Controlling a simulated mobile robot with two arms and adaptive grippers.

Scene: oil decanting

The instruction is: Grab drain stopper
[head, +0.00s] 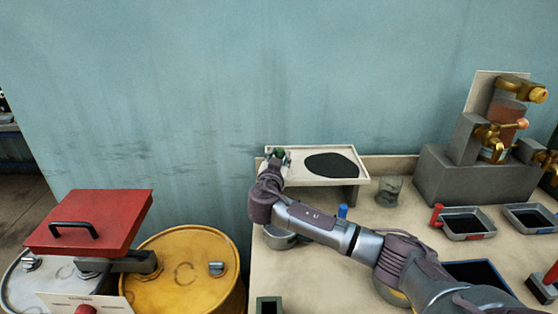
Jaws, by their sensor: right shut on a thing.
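My right gripper (273,160) is at the left end of a raised cream tray (322,182). It is shut on a small dark green piece (279,153), apparently the drain stopper. The fingers hide much of the piece, and I cannot tell whether it touches the tray. My right arm reaches in from the lower right across the bench. My left gripper is out of view.
A black patch (332,165) covers the tray's right part. A grey block with brass valves (470,176) and dark pans (466,222) are at right. A yellow drum (185,285) and red lid (90,220) stand at left.

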